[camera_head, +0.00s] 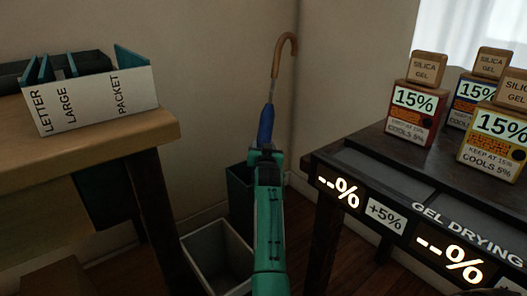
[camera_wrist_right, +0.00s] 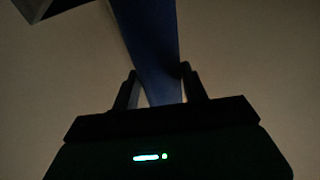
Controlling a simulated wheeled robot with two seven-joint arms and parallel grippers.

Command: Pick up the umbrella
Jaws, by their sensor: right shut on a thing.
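The umbrella (camera_head: 266,126) is blue and furled, with a brown hooked handle (camera_head: 284,44) at the top. It stands nearly upright, tilted a little to the right, near the wall corner. My right gripper (camera_head: 266,148) is shut on the blue body below the handle. In the right wrist view the blue umbrella (camera_wrist_right: 152,55) runs between the two fingers of the right gripper (camera_wrist_right: 158,85). The umbrella's lower part is hidden behind my teal right arm. My left gripper is in neither view.
A dark bin (camera_head: 240,195) and a grey open bin (camera_head: 219,252) stand on the floor beside my arm. A wooden table (camera_head: 150,130) with a white sorter (camera_head: 100,98) is at left. A dark gel-drying unit (camera_head: 375,150) with silica gel boxes (camera_head: 414,108) is at right.

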